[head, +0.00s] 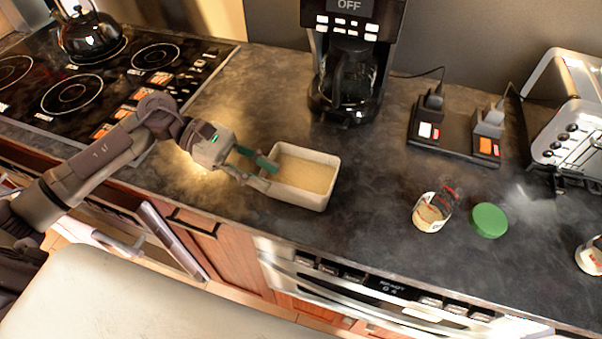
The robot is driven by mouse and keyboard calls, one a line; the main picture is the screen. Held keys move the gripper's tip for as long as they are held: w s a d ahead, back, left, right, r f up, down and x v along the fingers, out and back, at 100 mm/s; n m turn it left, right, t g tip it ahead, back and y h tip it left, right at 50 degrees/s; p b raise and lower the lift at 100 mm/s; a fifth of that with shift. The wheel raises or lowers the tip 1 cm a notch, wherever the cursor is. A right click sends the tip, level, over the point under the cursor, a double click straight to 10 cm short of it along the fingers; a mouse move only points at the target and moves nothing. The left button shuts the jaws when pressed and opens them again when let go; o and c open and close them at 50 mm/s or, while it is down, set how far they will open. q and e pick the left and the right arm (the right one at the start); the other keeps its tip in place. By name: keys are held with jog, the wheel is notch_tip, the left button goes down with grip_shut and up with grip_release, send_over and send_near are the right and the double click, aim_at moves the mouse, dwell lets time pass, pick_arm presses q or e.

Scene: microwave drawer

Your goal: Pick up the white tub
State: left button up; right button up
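The white tub (318,199) is a rectangular open container with a pale yellowish filling. It stands upright on the dark countertop, in the middle of the head view. My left gripper (267,175) is at the tub's left end, with its fingers apart. One finger, with a green pad, reaches to the rim near the back left corner. The other is lower, by the front left side. I cannot tell whether either finger touches the tub. My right gripper is not in view.
A coffee maker (350,70) stands behind the tub. The stovetop (110,85) with a kettle (88,32) is at the left. An open jar (430,213), a green lid (489,220), a power strip (455,133) and a toaster (570,115) are at the right. The counter's front edge is close.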

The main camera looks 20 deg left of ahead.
pick_arm(q)
jog(key=shift+p+x, duration=0.6)
jog(key=shift+x, duration=0.4)
jog(key=p+x, duration=0.2)
jog(key=x, duration=0.1)
jog(key=shift+w+d, duration=0.2)
jog(key=shift+d, duration=0.15)
jog(key=shift+d+f, duration=0.15)
jog(key=shift+d, duration=0.05)
jog(key=c, duration=0.6)
grip_shut()
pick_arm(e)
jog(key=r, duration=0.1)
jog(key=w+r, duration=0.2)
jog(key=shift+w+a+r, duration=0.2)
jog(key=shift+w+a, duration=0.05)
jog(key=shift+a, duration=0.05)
